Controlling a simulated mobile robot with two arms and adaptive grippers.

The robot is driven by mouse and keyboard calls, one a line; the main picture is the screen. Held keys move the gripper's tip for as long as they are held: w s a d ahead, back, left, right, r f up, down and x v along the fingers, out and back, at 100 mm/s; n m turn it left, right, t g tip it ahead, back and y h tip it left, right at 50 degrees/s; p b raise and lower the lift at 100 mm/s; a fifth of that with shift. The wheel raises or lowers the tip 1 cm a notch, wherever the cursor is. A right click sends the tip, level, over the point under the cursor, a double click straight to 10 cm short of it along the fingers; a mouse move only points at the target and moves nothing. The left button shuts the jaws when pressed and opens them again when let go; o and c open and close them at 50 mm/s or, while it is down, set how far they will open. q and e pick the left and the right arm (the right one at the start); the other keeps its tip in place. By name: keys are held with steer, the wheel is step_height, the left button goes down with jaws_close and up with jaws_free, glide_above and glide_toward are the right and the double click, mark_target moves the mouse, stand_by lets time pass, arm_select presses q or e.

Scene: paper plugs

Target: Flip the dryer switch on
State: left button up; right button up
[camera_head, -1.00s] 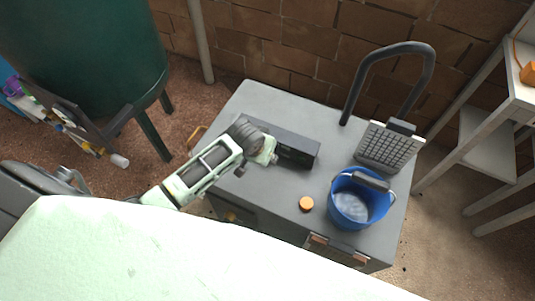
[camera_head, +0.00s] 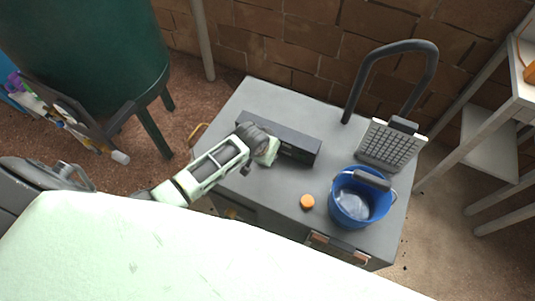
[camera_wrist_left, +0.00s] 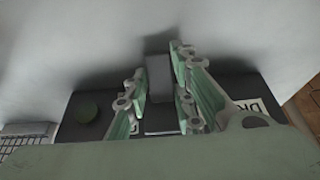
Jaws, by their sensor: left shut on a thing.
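A long dark control box (camera_head: 300,147) lies on the grey cabinet top. In the left wrist view the box (camera_wrist_left: 65,128) has a round dark green button (camera_wrist_left: 87,112) at left and a white label (camera_wrist_left: 258,106) with partly hidden letters at right. A dark grey switch lever (camera_wrist_left: 160,80) stands up at the middle of the box. My left gripper (camera_head: 272,152) is at the front of the box, and in the wrist view its green fingers (camera_wrist_left: 161,84) are shut around the lever. The lever's base is partly hidden. My right gripper is not in view.
A green tank (camera_head: 85,50) stands left, a shelf (camera_head: 488,140) right.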

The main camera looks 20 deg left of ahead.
arm_select(q)
jaws_close()
steer(key=r+g+p, duration=0.1)
steer(key=p, duration=0.2)
steer(key=shift+w+r+g, duration=0.1)
steer(key=shift+r+g, duration=0.15)
steer(key=shift+g, duration=0.15)
steer(key=shift+w+r+g+p, duration=0.1)
steer(key=shift+g+p, duration=0.6)
steer(key=shift+g, duration=0.1)
steer(key=shift+r+g, duration=0.1)
steer(key=shift+g, duration=0.3)
steer(key=shift+w+r+g, duration=0.1)
steer(key=shift+r+g, duration=0.1)
steer(key=shift+g, duration=0.6)
